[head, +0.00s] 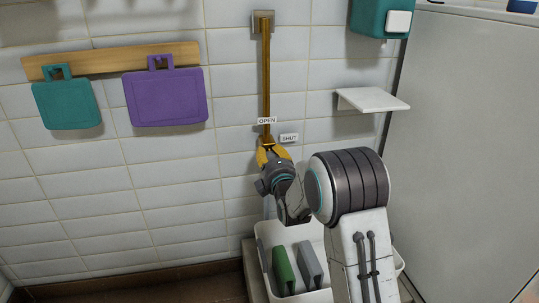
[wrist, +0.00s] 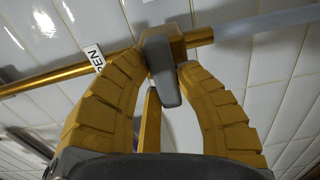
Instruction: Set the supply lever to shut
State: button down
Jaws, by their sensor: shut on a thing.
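The brass supply pipe (head: 266,75) runs straight down the tiled wall from a square wall plate. An OPEN label (head: 267,120) sits on the pipe near its lower end, and a SHUT label (head: 289,138) is to its right. The wrist view shows the grey supply lever (wrist: 161,72) at the brass valve body. My yellow gripper (head: 271,148) is at the valve, just below the labels. In the wrist view its fingertips (wrist: 167,78) are closed on the lever from both sides. The OPEN label is partly hidden there. I cannot tell which label the lever points to.
A white bin (head: 262,235) with a green board (head: 284,271) and a grey board (head: 311,264) stands below my gripper. A white shelf (head: 372,100) is on the wall to the right. Teal (head: 66,104) and purple (head: 166,97) boards hang at left.

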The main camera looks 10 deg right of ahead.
jog(key=shift+r, duration=0.1)
jog(key=c, duration=0.9)
grip_release()
jog(key=shift+s, duration=0.1)
jog(key=s, duration=1.1)
jog(key=shift+s+d, duration=0.1)
jog(key=shift+s, duration=0.25)
